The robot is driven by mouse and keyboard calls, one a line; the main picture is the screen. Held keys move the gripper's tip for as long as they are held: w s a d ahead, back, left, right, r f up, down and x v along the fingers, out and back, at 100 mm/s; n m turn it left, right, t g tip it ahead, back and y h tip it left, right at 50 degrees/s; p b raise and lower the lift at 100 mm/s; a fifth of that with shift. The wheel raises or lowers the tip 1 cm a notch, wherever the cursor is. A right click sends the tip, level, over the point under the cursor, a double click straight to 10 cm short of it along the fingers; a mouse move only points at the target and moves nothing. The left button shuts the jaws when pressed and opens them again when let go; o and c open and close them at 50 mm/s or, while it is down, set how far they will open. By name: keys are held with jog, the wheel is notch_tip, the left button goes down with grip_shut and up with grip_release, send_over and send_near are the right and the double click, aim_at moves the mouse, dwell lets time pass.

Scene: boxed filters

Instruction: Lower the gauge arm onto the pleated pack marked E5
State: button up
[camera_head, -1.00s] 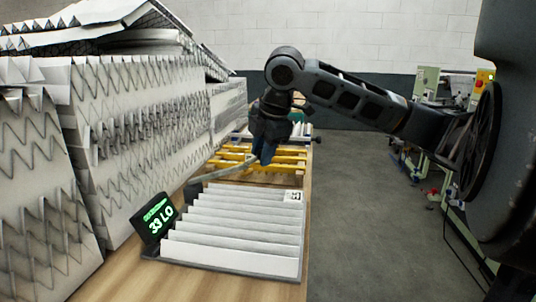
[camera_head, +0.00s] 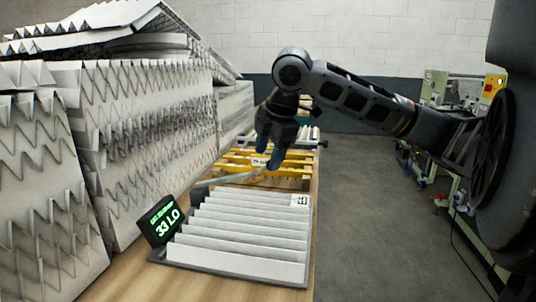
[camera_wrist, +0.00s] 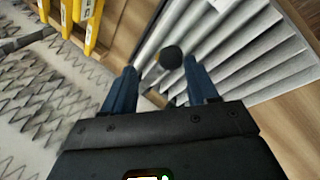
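A white pleated pack (camera_head: 245,232) lies in a dark tray on the bench in the head view. Its corner label (camera_head: 299,200) is too small to read surely. The pack also shows in the wrist view (camera_wrist: 245,60). A display reading "33 LO" (camera_head: 161,220) stands at the tray's left. The grey gauge arm (camera_head: 225,180) slants up from near it toward my gripper (camera_head: 272,161), above the pack's far edge. In the wrist view my gripper (camera_wrist: 162,75) has its blue fingers apart. A round dark knob (camera_wrist: 171,57) shows between the fingertips; I cannot tell whether they touch it.
Yellow frames (camera_head: 290,169) lie on the bench beyond the pack. Stacked white pleated filters (camera_head: 140,130) fill the left side closely. Open floor (camera_head: 370,220) lies right of the bench, with a machine (camera_head: 450,90) at the far right.

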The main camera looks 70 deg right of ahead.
jog(key=v, duration=0.7)
dwell(0.5)
